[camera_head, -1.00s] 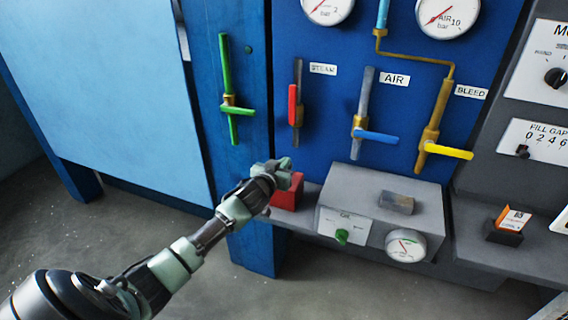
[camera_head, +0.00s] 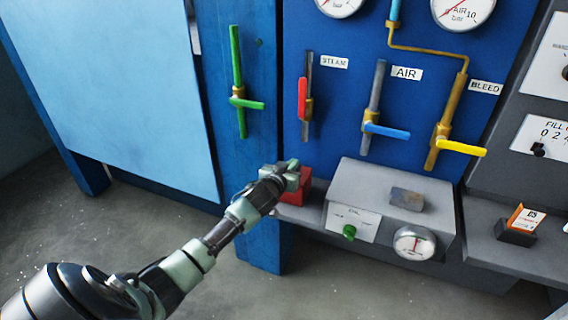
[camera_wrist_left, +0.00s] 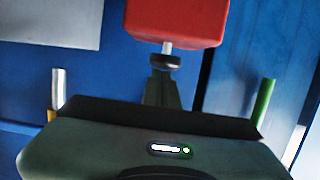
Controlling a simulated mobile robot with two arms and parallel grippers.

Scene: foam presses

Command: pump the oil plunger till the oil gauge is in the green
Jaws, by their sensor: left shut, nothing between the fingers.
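A red block (camera_head: 299,190) stands on the grey ledge, left of a grey box. In the left wrist view the red block (camera_wrist_left: 175,22) has a short metal rod and a black disc-shaped knob (camera_wrist_left: 166,61), which looks like the oil plunger. My left gripper (camera_head: 293,173) is shut and empty at the red block, in front of its upper part. In the left wrist view its dark fingers (camera_wrist_left: 162,88) end right at the knob; I cannot tell whether they touch. The oil gauge (camera_head: 415,243) is a small white dial on the box front; its reading is too small to be sure. My right gripper is not in view.
The grey box (camera_head: 345,180) has a green knob (camera_head: 349,232) on a white plate. Above are valve levers: green (camera_head: 247,103), red (camera_head: 302,98), blue (camera_head: 387,131) and yellow (camera_head: 461,148). An orange-and-white card holder (camera_head: 515,235) stands at right.

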